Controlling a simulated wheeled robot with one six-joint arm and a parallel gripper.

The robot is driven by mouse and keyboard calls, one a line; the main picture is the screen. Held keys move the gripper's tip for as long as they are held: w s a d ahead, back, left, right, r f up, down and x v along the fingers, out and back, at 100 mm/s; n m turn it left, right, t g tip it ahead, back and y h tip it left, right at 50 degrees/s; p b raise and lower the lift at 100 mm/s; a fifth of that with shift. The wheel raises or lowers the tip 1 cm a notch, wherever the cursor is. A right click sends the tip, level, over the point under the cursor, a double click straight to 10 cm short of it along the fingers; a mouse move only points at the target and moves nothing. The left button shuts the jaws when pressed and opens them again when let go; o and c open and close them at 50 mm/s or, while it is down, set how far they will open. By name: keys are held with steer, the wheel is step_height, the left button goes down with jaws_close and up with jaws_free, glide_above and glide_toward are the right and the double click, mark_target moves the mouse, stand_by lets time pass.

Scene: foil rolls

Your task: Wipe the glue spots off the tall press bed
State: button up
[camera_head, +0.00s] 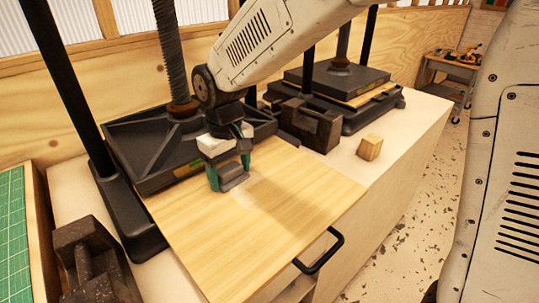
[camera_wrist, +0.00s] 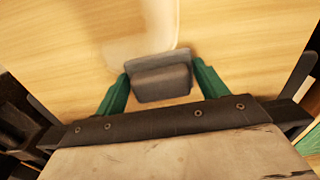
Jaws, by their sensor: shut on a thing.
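The tall press bed is a pale wooden board (camera_head: 300,205) with a black handle, sticking out from under the tall black press (camera_head: 190,140). My gripper (camera_head: 229,171) is low over the board, its green fingers shut on a grey pad (camera_head: 233,179). In the wrist view the pad (camera_wrist: 160,84) sits between the two fingers. A pale, whitish patch (camera_head: 243,193) lies on the board right beside the pad; it also shows in the wrist view (camera_wrist: 140,25). I cannot tell whether the pad touches the board. The board's back part is hidden by my arm and the press.
A dark block (camera_head: 312,125) and a small wooden block (camera_head: 370,147) stand on the bench to the right. A lower press (camera_head: 345,80) is behind them. A dark metal piece (camera_head: 90,260) and a green cutting mat (camera_head: 12,230) are at left.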

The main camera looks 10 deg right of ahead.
steer(key=shift+w+r, duration=0.15)
steer(key=shift+w, duration=0.15)
step_height(320, 180, up, 3)
steer(key=shift+s+d+f, duration=0.15)
steer(key=shift+f, duration=0.05)
steer(key=shift+a+r, duration=0.25)
steer(key=shift+r, duration=2.35)
